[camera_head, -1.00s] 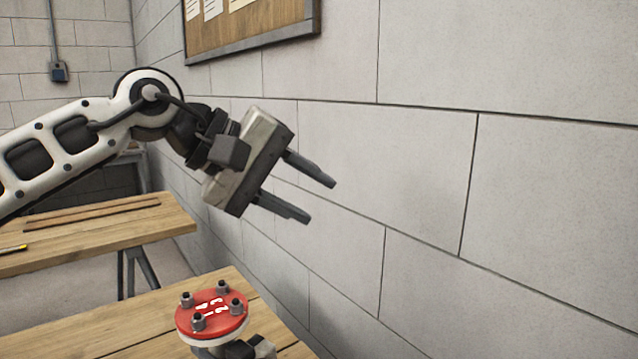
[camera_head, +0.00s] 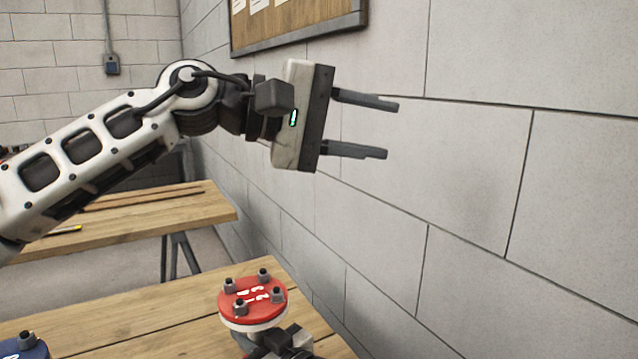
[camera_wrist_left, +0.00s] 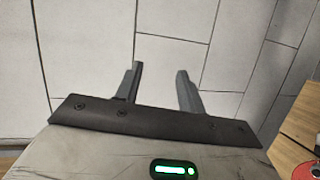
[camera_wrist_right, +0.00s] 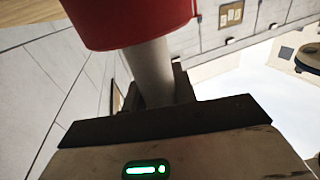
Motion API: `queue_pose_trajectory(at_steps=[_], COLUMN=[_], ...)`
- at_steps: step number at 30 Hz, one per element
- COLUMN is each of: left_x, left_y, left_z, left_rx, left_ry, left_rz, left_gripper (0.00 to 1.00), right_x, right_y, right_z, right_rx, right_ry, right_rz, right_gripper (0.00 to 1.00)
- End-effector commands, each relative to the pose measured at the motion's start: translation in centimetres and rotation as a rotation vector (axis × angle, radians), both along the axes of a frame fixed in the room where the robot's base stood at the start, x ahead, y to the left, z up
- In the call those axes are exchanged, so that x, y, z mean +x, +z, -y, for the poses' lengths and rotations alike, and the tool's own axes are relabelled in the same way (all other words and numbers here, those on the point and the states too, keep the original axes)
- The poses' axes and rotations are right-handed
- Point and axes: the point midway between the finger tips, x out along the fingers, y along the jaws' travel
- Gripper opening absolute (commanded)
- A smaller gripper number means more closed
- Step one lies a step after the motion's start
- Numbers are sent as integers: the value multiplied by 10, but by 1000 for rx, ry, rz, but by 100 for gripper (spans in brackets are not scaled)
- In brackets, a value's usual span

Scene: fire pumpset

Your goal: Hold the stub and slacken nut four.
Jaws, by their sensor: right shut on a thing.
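A red round flange (camera_head: 253,297) with white marks and several bolts with dark nuts on top sits over the table at the bottom centre of the head view. The marks are too small to tell which nut is four. Its pale stub (camera_wrist_right: 151,72) shows below the red flange in the right wrist view. My right gripper (camera_wrist_right: 155,84) is shut around this stub; in the head view only part of it shows below the flange. My left gripper (camera_head: 392,129) is open and empty, raised well above and to the right of the flange, its fingers pointing right towards the wall.
A blue flange (camera_head: 24,345) with a nut is cut off at the lower left. The wooden table (camera_head: 120,318) is mostly clear between the flanges. A grey block wall (camera_head: 480,170) runs along the right. A second wooden table (camera_head: 140,220) stands behind.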

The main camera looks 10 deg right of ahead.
Motion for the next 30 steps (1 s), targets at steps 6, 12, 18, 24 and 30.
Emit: queue_pose_trajectory(at_steps=[6, 12, 18, 24, 30], left_x=[-1, 16, 48, 61, 69], left_y=[-27, -103, -136, -136, -154], left_z=[-2, -44, -121, -165, -173], left_rx=[156, 678, 1160, 1378, 1405], left_ry=[-5, 81, 311, 476, 496], left_rz=[35, 114, 149, 154, 151], left_gripper=[39, 39, 39, 39, 39], right_x=[0, 0, 0, 0, 0], right_y=[0, 0, 0, 0, 0], right_z=[-1, -1, -1, -1, -1], right_rx=[1, 1, 1, 1, 1], right_ry=[1, 1, 1, 1, 1], right_rz=[0, 0, 0, 0, 0], right_gripper=[0, 0, 0, 0, 0])
